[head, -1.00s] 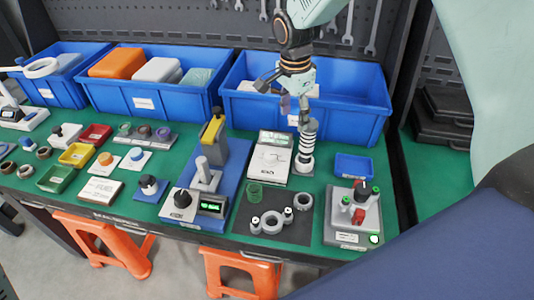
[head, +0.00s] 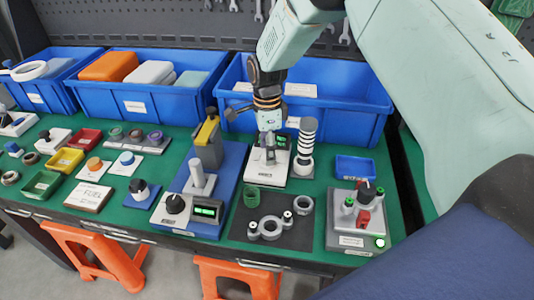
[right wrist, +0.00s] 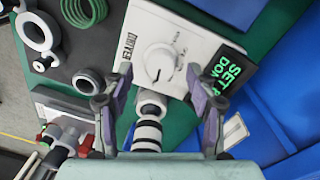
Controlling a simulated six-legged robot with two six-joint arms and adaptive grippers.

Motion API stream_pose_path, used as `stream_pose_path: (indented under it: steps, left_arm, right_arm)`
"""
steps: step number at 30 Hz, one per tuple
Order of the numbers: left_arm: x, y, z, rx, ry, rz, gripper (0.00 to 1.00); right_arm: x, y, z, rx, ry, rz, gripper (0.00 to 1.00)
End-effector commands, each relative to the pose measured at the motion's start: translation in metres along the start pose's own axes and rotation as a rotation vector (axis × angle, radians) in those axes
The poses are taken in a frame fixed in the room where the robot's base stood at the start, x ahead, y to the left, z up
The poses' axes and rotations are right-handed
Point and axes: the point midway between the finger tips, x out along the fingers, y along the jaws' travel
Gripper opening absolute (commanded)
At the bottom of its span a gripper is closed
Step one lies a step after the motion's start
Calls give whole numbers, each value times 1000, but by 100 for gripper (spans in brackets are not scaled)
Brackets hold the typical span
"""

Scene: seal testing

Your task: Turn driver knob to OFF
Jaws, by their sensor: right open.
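A white box (right wrist: 185,28) with a round white dial knob (right wrist: 160,62) and a green-lit text panel (right wrist: 222,68) lies below my right gripper. Its label is too small to read surely. In the head view the white box (head: 264,170) stands at the middle of the bench, partly covered by the gripper. My right gripper (head: 270,150) points down over it. In the right wrist view the open fingers (right wrist: 160,80) sit on either side of the knob, with nothing held; contact cannot be told. My left gripper is not in view.
A striped post (head: 306,148) stands close to the right of the box. A blue base device (head: 230,165) with a black knob (head: 175,203) stands to the left. A dark mat (head: 240,230) with rings lies in front. Blue bins (head: 345,122) line the back.

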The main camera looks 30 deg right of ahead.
Motion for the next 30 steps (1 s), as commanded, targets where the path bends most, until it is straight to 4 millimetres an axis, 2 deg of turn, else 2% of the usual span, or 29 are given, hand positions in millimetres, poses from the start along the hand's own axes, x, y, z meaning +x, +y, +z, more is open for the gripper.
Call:
stream_pose_path:
  steps: [4, 14, 30]
  left_arm:
    - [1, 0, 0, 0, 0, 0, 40]
    - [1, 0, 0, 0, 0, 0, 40]
    - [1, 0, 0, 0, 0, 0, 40]
  right_arm:
    - [14, 0, 0, -2, 1, 0, 57]
    - [17, -1, 1, -3, 0, -2, 57]
    - [17, -1, 1, -3, 0, -2, 12]
